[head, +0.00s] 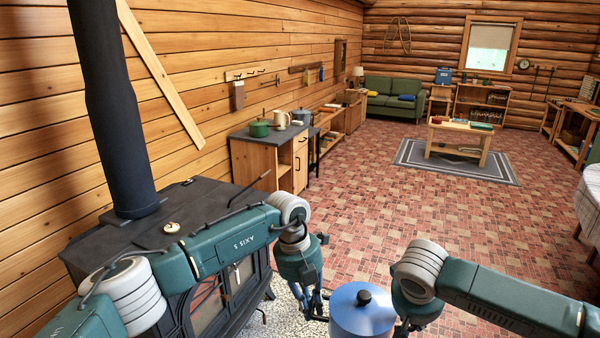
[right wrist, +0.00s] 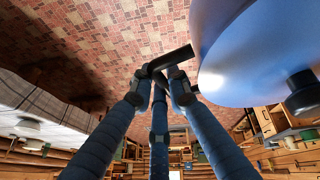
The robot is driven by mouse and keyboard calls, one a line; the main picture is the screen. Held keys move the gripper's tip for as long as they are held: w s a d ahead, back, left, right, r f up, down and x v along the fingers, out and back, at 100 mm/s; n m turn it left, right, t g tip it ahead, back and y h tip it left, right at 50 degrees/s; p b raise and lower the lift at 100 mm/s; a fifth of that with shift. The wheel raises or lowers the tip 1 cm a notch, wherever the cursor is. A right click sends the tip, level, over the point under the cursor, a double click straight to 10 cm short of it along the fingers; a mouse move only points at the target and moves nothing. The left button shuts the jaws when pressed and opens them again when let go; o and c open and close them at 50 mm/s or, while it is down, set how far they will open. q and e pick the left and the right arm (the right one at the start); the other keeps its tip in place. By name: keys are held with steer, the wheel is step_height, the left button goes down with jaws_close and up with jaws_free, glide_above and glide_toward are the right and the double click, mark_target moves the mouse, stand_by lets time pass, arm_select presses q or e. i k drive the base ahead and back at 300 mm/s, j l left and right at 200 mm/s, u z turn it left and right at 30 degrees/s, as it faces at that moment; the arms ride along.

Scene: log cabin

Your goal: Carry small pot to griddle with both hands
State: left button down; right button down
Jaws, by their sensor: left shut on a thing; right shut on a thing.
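The small pot (head: 362,316) is blue with a lid and a black knob, at the bottom of the head view between my two grippers. It looks upright; its lower part is cut off by the frame. My left gripper (head: 318,304) is shut at the pot's left side. My right gripper (head: 402,327) is shut at its right side. In the right wrist view the fingers (right wrist: 165,72) close on a dark handle beside the blue pot (right wrist: 245,50). A black stove (head: 120,244) with a flat top stands to the left; I cannot tell a separate griddle on it.
My left arm reaches across the front of the stove. The black stovepipe (head: 112,110) rises from its top. A wooden cabinet (head: 262,160) with a green pot (head: 259,129) stands beyond. A low table (head: 460,140) sits on a grey rug. The brick-patterned floor (head: 360,215) between is clear.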

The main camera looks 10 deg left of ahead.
mark_target(198, 212)
steer(key=i+l, duration=0.1)
steer(key=i, duration=1.2)
steer(key=i+j+u, duration=0.15)
steer(key=i+u, duration=0.65)
steer(key=i, duration=0.15)
steer(key=i+l+u, duration=0.15)
steer(key=i+u, duration=0.45)
steer(key=u, duration=0.2)
steer(key=i+u, duration=0.15)
steer(key=u, duration=0.3)
